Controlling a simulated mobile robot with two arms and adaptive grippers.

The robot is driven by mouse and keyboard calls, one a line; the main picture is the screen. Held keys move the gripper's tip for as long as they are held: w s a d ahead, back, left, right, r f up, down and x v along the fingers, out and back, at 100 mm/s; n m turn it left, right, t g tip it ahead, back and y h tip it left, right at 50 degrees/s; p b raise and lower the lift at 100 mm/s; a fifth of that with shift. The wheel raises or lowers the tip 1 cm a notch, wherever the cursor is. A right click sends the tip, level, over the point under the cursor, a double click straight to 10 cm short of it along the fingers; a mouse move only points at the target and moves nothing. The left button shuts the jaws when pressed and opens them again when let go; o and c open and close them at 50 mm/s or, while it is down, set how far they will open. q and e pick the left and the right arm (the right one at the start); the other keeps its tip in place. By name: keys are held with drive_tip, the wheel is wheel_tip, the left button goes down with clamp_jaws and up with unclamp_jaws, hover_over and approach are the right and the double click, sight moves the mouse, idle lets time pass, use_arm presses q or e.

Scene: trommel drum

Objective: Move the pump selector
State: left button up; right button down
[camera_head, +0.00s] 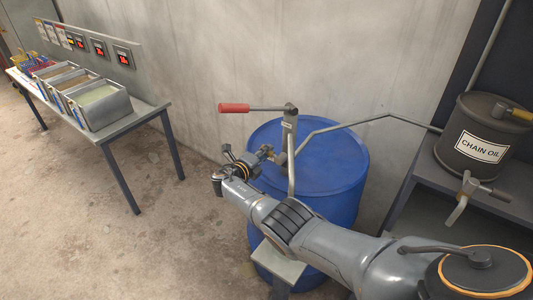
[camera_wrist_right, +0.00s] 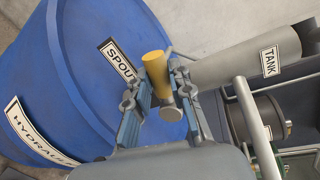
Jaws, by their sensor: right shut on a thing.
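The pump selector shows as a yellow handle (camera_wrist_right: 156,72) with a grey round end in the right wrist view. It lies between the two fingers of my right gripper (camera_wrist_right: 160,90), which is shut on it. A "SPOUT" label (camera_wrist_right: 121,60) is just left of the handle and a "TANK" label (camera_wrist_right: 270,61) is on a grey pipe to the right. In the head view my right gripper (camera_head: 268,154) is at the pump (camera_head: 290,130) above the blue drum (camera_head: 345,165); the selector is hidden there. My left gripper is not in view.
A red-handled pump lever (camera_head: 234,108) sticks out left above the drum. A thin pipe (camera_head: 350,120) runs right towards a "CHAIN OIL" container (camera_head: 480,135) on a shelf. A table (camera_head: 125,125) with metal bins stands at left. The floor between is clear.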

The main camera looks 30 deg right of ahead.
drive_tip(key=shift+w+f+n+g+b, duration=0.1)
drive_tip(key=shift+f+n+g+b, duration=0.2)
drive_tip(key=shift+f+n+b, duration=0.65)
drive_tip(key=shift+r+n, duration=0.25)
drive_tip(key=c, duration=1.2)
unclamp_jaws()
drive_tip(key=shift+f, duration=0.1)
drive_tip(key=shift+o, duration=0.2)
drive_tip(key=shift+a, duration=0.1)
drive_tip(key=shift+s+a, duration=0.2)
drive_tip(key=shift+a, duration=0.5)
drive_tip(key=v, duration=1)
drive_tip(key=shift+s+a, duration=0.1)
